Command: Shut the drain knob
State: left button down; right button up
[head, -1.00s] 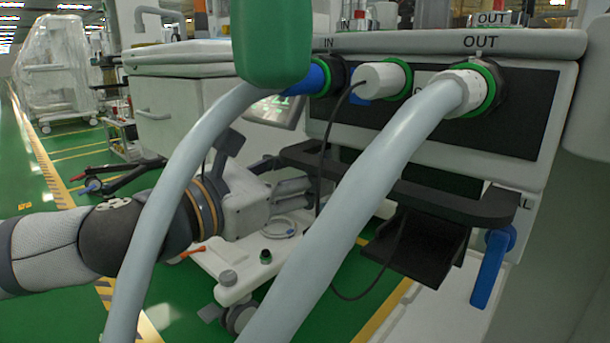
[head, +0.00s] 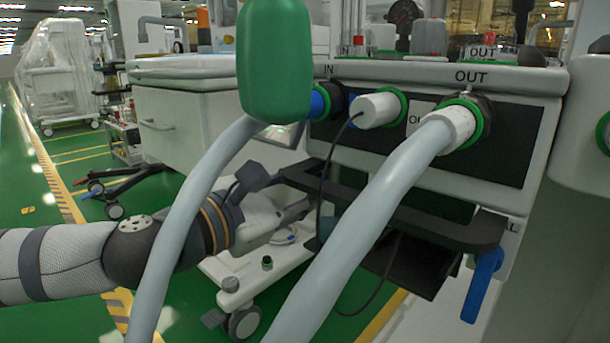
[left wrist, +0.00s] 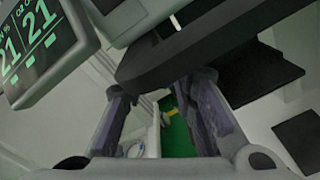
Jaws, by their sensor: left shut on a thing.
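A blue lever knob (head: 482,287) hangs down below the right end of the machine's front; only the letters "AL" of a label show above it, and I see no drain label. A black handle bar (head: 440,228) runs across the front under the hose ports. My left gripper (head: 290,208) is at the bar's left part, well left of the blue knob, partly hidden by hoses. In the left wrist view, the fingers of this gripper (left wrist: 160,95) stand apart with their tips at the dark bar (left wrist: 190,45), closed on it. My right gripper is not in view.
Two thick grey hoses (head: 345,255) hang in front of the machine, one below a green bag (head: 275,60). A thin black cable (head: 322,190) loops past the bar. A black tray (head: 425,268) sits under it. A wheeled white base (head: 225,268) stands on the green floor.

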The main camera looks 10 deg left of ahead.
pick_arm(q)
jog(key=c, duration=1.3)
grip_release()
jog(key=v, duration=1.2)
